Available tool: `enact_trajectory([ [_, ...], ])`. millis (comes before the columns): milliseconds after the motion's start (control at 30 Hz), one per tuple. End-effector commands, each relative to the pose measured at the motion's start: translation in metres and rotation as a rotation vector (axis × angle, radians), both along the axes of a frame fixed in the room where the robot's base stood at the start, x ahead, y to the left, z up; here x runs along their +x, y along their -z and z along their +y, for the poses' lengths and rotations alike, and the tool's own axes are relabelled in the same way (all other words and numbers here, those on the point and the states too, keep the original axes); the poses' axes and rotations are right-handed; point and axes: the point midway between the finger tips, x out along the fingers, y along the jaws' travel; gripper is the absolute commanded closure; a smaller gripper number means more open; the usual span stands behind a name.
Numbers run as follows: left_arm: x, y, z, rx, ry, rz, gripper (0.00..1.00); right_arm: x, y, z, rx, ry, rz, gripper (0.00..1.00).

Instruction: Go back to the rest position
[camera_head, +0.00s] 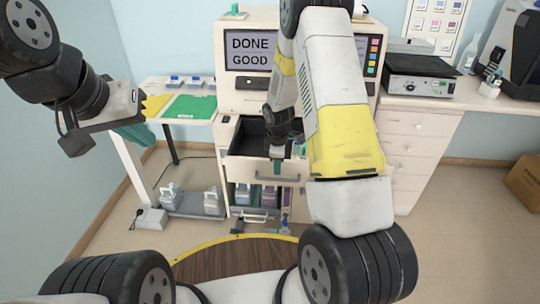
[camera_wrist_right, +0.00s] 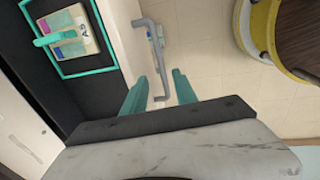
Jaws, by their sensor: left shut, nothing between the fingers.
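My left gripper (camera_head: 138,135), with teal fingers, hangs at the left of the head view, shut and empty, near the side table. My right arm reaches forward over the middle. Its gripper (camera_head: 277,155) points down at the open drawer front. In the right wrist view its two teal fingers (camera_wrist_right: 160,92) stand apart with nothing gripped. A grey bar handle (camera_wrist_right: 152,60) shows between and beyond the fingertips; I cannot tell how close it is. The open drawer (camera_head: 250,136) has a dark inside.
A monitor (camera_head: 250,51) reads "DONE GOOD". A side table with a green mat (camera_head: 190,107) stands at left, near my left gripper. A grey instrument (camera_head: 420,75) sits on the right counter. A cardboard box (camera_head: 525,183) is on the floor at right. Open floor lies between.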

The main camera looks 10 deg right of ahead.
Motion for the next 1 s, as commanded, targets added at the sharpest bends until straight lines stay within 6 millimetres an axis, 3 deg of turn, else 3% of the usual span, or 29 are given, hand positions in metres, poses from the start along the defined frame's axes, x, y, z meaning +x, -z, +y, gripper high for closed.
enact_trajectory([
  [467, 0.000, 0.000, 0.000, 0.000, 0.000, 0.000, 1.00, -0.002, -0.014, 0.000, 0.006, 0.016, -0.007, 0.66],
  [567, 0.000, 0.000, 0.000, 0.000, 0.000, 0.000, 1.00, -0.003, -0.042, 0.000, 0.027, 0.077, -0.030, 0.66],
  [667, 0.000, 0.000, 0.000, 0.000, 0.000, 0.000, 1.00, -0.012, -0.089, 0.000, 0.069, 0.186, -0.064, 0.66],
  [800, 0.000, 0.000, 0.000, 0.000, 0.000, 0.000, 1.00, -0.038, -0.160, 0.001, 0.151, 0.367, -0.112, 0.66],
  [1000, 0.000, 0.000, 0.000, 0.000, 0.000, 0.000, 1.00, -0.091, -0.244, 0.004, 0.281, 0.607, -0.167, 0.66],
])
